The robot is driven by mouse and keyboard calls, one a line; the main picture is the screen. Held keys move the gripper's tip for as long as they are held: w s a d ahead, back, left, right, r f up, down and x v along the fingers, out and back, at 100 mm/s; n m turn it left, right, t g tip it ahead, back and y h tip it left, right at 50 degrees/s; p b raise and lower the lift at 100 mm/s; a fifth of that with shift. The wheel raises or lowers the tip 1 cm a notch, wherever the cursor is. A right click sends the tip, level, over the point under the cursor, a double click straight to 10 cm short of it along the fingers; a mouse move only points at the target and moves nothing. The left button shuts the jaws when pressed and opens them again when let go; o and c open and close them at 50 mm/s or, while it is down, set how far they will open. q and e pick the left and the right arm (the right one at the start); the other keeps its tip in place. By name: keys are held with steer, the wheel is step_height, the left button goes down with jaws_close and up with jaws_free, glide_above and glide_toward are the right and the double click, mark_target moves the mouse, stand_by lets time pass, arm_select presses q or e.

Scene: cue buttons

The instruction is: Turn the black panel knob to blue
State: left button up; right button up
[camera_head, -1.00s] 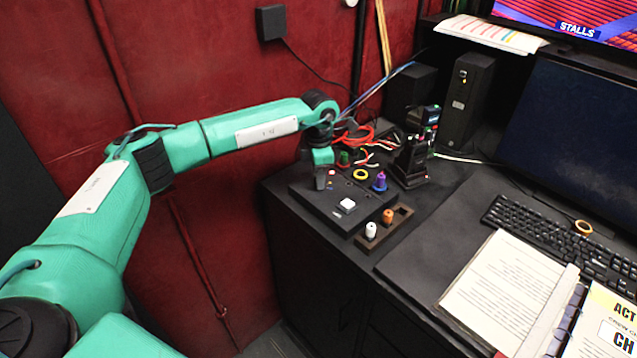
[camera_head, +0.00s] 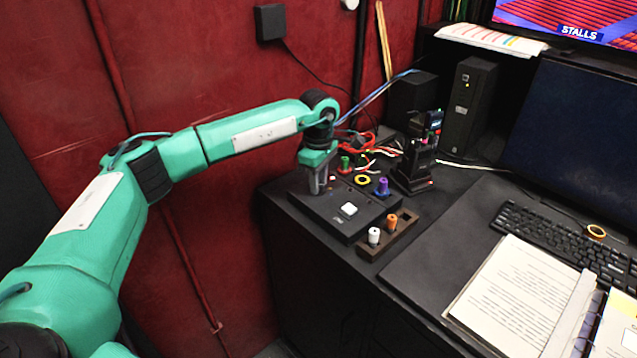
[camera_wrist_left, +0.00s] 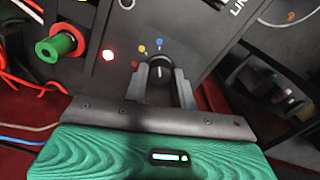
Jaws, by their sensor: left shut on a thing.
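The black panel knob (camera_wrist_left: 160,75) sits on the black panel (camera_wrist_left: 185,35) and carries a short white pointer mark. In the wrist view, small colour dots arc around it: orange-red (camera_wrist_left: 135,64), yellow (camera_wrist_left: 142,48) and blue (camera_wrist_left: 158,42). The pointer seems to face up towards the blue dot, but I cannot tell exactly. My left gripper (camera_wrist_left: 161,76) is shut on the knob, one finger on each side. In the head view my left gripper (camera_head: 318,189) comes down on the panel's left part and hides the knob. My right gripper is out of view.
A lit red light (camera_wrist_left: 108,55) is beside the dots. A white button (camera_head: 348,209), yellow ring (camera_head: 362,180), green spool (camera_head: 345,163) and purple spool (camera_head: 382,188) are close by. A rack (camera_head: 399,236) holds white and orange pegs. Cables lie behind.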

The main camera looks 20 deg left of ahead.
arm_select(q)
steer(key=shift+r, duration=0.1)
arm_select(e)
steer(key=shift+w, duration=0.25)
arm_select(q)
steer(key=o, duration=1)
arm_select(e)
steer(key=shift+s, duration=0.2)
arm_select(q)
step_height(320, 180, up, 4)
steer(key=shift+r+b, duration=0.2)
steer(key=shift+b, duration=0.25)
step_height(320, 180, up, 9)
steer(key=shift+r+b, duration=0.15)
steer(key=shift+b, duration=0.25)
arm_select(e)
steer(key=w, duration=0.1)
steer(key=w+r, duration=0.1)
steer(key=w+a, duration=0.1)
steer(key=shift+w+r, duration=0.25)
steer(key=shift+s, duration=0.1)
